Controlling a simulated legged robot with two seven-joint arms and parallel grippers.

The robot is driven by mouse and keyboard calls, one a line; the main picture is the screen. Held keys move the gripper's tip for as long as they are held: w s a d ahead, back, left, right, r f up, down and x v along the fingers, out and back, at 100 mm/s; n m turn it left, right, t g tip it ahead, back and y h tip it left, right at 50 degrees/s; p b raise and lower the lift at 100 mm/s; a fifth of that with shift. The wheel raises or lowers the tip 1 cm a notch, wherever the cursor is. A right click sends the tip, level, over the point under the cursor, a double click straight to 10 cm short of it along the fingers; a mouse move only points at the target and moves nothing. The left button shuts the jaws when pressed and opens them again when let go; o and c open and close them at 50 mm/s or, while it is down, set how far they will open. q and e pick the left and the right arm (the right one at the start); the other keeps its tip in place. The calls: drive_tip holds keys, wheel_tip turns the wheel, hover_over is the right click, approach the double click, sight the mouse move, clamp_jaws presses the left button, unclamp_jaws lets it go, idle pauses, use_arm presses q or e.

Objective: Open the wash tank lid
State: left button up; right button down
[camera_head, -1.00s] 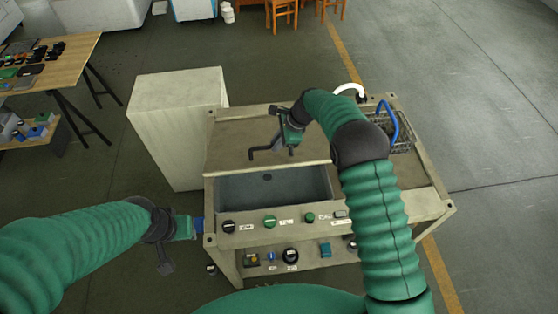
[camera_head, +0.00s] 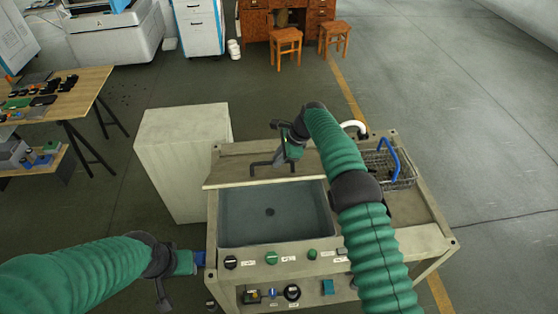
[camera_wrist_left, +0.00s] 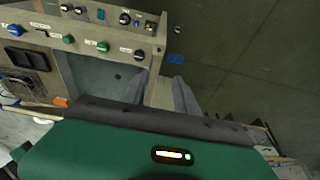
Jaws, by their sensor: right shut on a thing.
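The wash tank lid (camera_head: 235,173) is a beige-brown panel over the back part of the wash bench, and its front edge looks raised. The tank basin (camera_head: 240,215) shows below it as a wide grey-blue opening with a dark drain. A dark bar handle (camera_head: 262,166) stands on the lid. My right gripper (camera_head: 285,160) is at this handle and shut on it; its arm hides part of the lid's right side. My left gripper (camera_head: 198,260) is beside the bench's front left corner, away from the lid.
A front panel carries knobs (camera_head: 271,258), with a lower shelf beneath. A wire basket (camera_head: 400,172) with a blue handle stands at the right. A pale cabinet (camera_head: 180,165) stands left of the bench, and a table (camera_head: 75,95) further left. Floor is free around them.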

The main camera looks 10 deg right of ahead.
use_arm(q)
drive_tip(key=shift+c, duration=0.5)
drive_tip(key=shift+w+f, duration=0.2)
drive_tip(key=shift+c, duration=1.1)
drive_tip(key=w+d+f+n, duration=0.1)
drive_tip(key=w+f, duration=0.1)
drive_tip(key=w+d+f+n+t, duration=0.1)
drive_tip(key=w+n, duration=0.1)
drive_tip(key=w+d+f+n+h, duration=0.1)
drive_tip(key=d+f+n, duration=0.1)
drive_tip(key=shift+w+f+t, duration=0.3)
drive_tip(key=shift+w+t, duration=0.1)
clamp_jaws()
drive_tip(key=w+d+f+n+t+h, duration=0.1)
drive_tip(key=w+d+f+n+t, duration=0.3)
drive_tip(key=n, duration=0.6)
drive_tip(key=w+d+f+n+t+h, duration=0.15)
drive_tip(key=w+d+n, duration=0.25)
drive_tip(key=d+n, duration=0.45)
drive_tip(key=w+a+n+t+y, duration=0.1)
drive_tip(key=w+a+n, duration=0.1)
drive_tip(key=w+n, duration=0.4)
drive_tip(key=w+a+r+n+t+y, duration=0.1)
drive_tip(key=w+a+n+t+y, duration=0.1)
drive_tip(key=w+n, duration=0.4)
drive_tip(key=shift+w+r, duration=0.3)
drive_tip(key=shift+w, duration=0.2)
